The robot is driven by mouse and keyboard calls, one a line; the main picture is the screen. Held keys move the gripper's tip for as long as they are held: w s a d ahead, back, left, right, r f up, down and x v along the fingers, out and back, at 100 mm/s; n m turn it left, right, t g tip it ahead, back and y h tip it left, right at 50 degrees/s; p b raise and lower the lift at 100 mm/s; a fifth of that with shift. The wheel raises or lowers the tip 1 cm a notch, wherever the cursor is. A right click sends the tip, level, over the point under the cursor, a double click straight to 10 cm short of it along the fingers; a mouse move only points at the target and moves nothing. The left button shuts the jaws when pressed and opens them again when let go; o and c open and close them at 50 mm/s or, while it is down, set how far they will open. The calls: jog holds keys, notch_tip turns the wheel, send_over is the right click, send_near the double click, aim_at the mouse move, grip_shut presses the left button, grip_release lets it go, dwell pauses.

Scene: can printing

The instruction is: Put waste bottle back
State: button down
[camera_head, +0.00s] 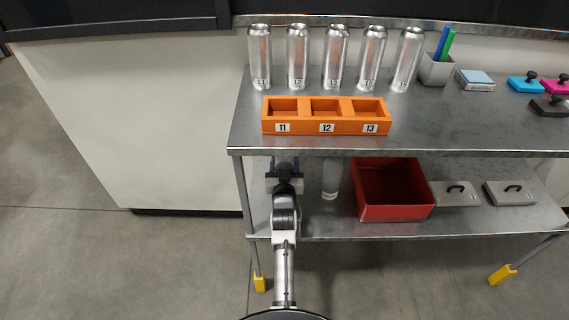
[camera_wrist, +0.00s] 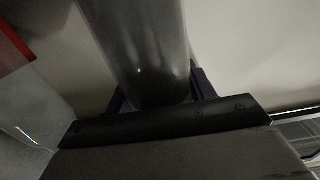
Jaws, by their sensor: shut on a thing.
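My gripper (camera_head: 284,166) reaches in over the lower shelf at its left end, its fingertips partly hidden under the upper shelf's front edge. In the wrist view it is shut on a grey, translucent bottle (camera_wrist: 140,45), which rises between the dark fingers. The held bottle is mostly hidden in the head view. A second pale, clear bottle (camera_head: 331,178) stands upright on the lower shelf, right of my gripper. It also shows blurred at the left of the wrist view (camera_wrist: 30,110). I cannot tell whether the held bottle touches the shelf.
A red bin (camera_head: 395,213) stands on the lower shelf (camera_head: 330,222) right of the clear bottle, with two grey lidded boxes (camera_head: 457,200) further right. Above, an orange rack (camera_head: 327,116) and several silver cans (camera_head: 297,58) stand on the metal table (camera_head: 430,125). A table leg is at the left.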

jog(key=c, duration=0.5)
grip_release()
jog(key=shift+r, duration=0.1)
jog(key=s+b, duration=0.1)
jog(key=s, duration=1.1)
